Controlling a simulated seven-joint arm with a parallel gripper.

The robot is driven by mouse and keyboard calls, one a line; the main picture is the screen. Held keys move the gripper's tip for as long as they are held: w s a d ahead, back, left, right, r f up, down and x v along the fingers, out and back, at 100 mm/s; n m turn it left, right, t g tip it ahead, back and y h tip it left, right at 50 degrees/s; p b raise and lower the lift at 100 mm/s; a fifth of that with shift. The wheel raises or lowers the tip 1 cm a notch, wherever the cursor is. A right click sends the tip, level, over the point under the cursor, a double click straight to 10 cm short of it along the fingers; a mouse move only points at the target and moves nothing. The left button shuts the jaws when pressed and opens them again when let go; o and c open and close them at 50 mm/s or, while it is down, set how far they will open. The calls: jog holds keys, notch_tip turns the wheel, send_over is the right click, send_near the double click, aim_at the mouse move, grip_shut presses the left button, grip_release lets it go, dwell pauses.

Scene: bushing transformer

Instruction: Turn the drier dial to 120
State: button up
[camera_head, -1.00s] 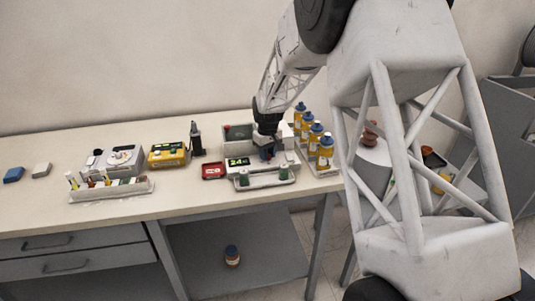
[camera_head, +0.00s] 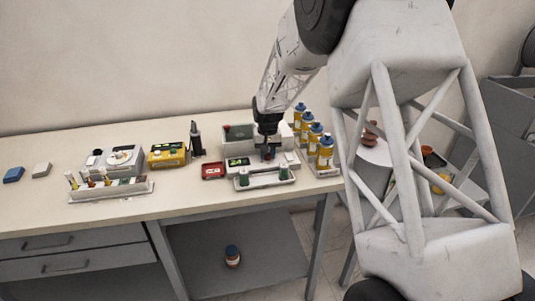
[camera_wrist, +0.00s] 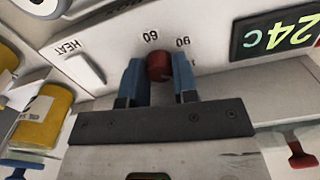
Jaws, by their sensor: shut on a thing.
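The drier (camera_wrist: 215,25) shows in the wrist view as a white front panel, upside down. It bears the marks 60 and 90, a HEAT switch (camera_wrist: 86,69) and a green display (camera_wrist: 279,34) reading 24 C. The dial (camera_wrist: 159,66) is a dark red round knob below the marks. My gripper (camera_wrist: 158,80) is shut on the dial, one blue finger on each side. The dial's pointer and the 120 mark cannot be made out. In the head view my gripper (camera_head: 268,152) reaches down to the drier's front, near the lit display (camera_head: 237,162), and hides the dial.
Yellow bottles with blue caps (camera_head: 325,152) stand close to the right of my gripper. A tray with green pieces (camera_head: 264,180) lies in front of the drier. A red box (camera_head: 213,171) and a yellow device (camera_head: 168,155) stand to the left.

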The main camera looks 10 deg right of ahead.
aim_at(268, 155)
jog(key=o, duration=0.7)
jog(key=shift+c, duration=0.2)
jog(key=shift+r, duration=0.15)
jog(key=shift+r, duration=3.8)
jog(key=shift+s, duration=0.1)
